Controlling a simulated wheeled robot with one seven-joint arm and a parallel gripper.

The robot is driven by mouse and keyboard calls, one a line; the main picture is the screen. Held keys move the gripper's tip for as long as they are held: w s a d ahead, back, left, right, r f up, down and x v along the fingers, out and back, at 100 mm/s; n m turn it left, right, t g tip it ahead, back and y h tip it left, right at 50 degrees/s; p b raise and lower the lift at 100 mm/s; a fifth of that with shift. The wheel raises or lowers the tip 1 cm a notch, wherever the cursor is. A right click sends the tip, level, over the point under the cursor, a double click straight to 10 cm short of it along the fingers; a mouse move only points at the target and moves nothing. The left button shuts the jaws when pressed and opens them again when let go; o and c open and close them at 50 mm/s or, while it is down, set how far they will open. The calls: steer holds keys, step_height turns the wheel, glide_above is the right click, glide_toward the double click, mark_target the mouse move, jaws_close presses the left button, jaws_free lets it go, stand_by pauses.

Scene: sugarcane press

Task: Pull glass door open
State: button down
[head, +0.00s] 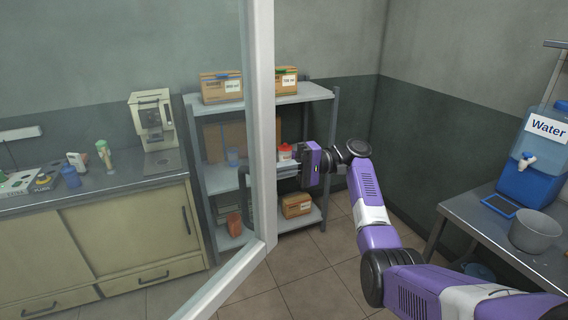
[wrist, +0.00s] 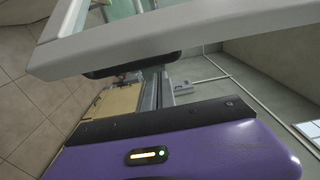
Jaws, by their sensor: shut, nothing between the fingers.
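The glass door (head: 262,130) has a pale grey frame and a clear pane on its left. It stands at an angle, with its bottom rail running toward the lower left in the head view. A dark handle (head: 245,196) shows on the door, left of the upright frame bar. In the wrist view the door frame (wrist: 190,38) crosses the top, with the dark handle (wrist: 130,65) just under it. My gripper (head: 285,169) is shut and empty beside the right edge of the frame. Its fingers (wrist: 154,92) lie close to the handle; contact cannot be told.
Behind the door are a metal shelf (head: 318,94) with boxes and a counter (head: 120,178) with a coffee machine (head: 153,118). At right a metal table (head: 470,221) holds a water dispenser (head: 534,150) and a pot (head: 537,232). Tiled floor (head: 310,260) is clear between them.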

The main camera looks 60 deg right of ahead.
mark_target(267, 181)
steer(key=a+p, duration=0.1)
steer(key=s+a+p, duration=0.1)
steer(key=s+a, duration=0.1)
steer(key=a, duration=0.1)
steer(key=shift+p, duration=0.4)
steer(key=shift+w, duration=0.1)
